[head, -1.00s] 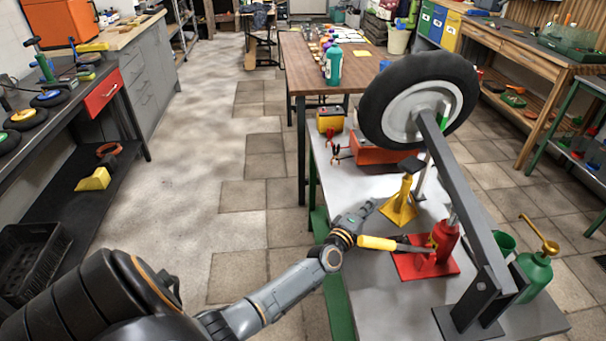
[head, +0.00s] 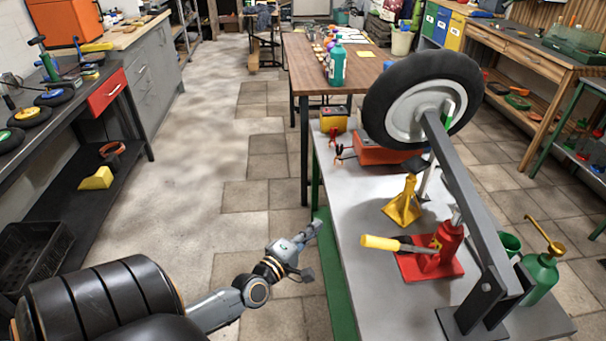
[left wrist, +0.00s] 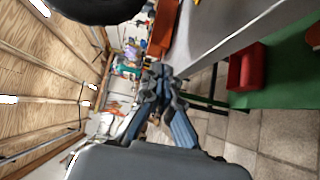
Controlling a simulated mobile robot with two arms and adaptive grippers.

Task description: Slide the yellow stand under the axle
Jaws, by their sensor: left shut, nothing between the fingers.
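The yellow stand (head: 403,203) is upright on the grey bench, behind the red jack (head: 440,252). The dark axle arm (head: 462,200) slopes up from its post at the front to the wheel (head: 421,100); the stand appears to the left of the arm. My left gripper (head: 316,228) is off the bench's left edge, apart from the stand, with nothing in it. In the left wrist view my left gripper (left wrist: 160,75) has its fingers together. My right gripper is not in view.
The jack's yellow-handled lever (head: 385,243) points left over the bench (head: 355,285). An orange box (head: 385,150) and a yellow battery (head: 333,120) stand at the bench's far end. A green oil can (head: 540,272) stands on the right. Floor left of the bench is free.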

